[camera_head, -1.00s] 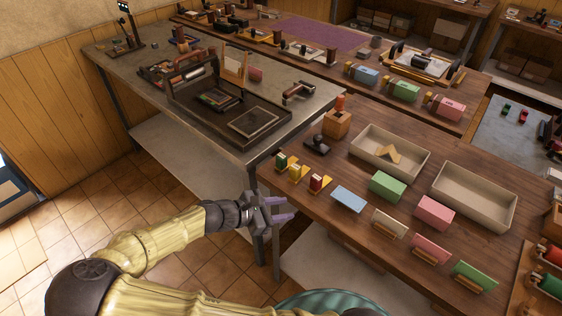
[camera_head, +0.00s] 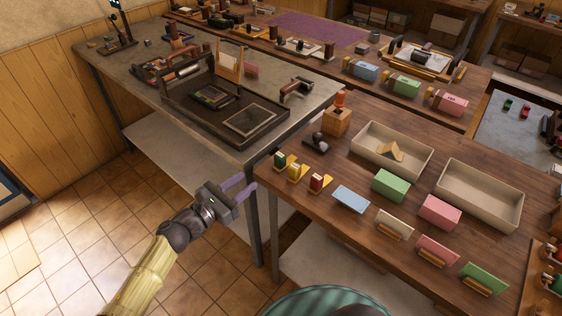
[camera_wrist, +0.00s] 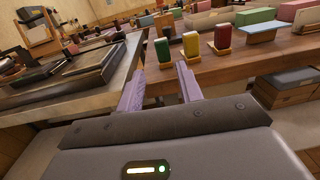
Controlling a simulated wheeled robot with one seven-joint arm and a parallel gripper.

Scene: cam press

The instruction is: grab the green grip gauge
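The green grip gauge (camera_head: 280,160) is a small upright green block with a light base, at the left corner of the wooden table, first in a short row with a yellow gauge (camera_head: 294,171) and a red gauge (camera_head: 316,182). In the wrist view, the green gauge (camera_wrist: 162,49) shows beyond and between my two purple fingers. My gripper (camera_head: 248,184) is open and empty, in front of the table's left edge, apart from the gauge. In the wrist view, the yellow (camera_wrist: 190,44) and red (camera_wrist: 222,38) gauges stand right of my fingers (camera_wrist: 161,67).
A black stamp-like tool (camera_head: 318,143) and a wooden block with an orange-red top (camera_head: 337,121) stand behind the gauges. A blue slab (camera_head: 350,199) lies to their right. The grey bench (camera_head: 130,88) with the press tray borders the left; its corner is close to my gripper.

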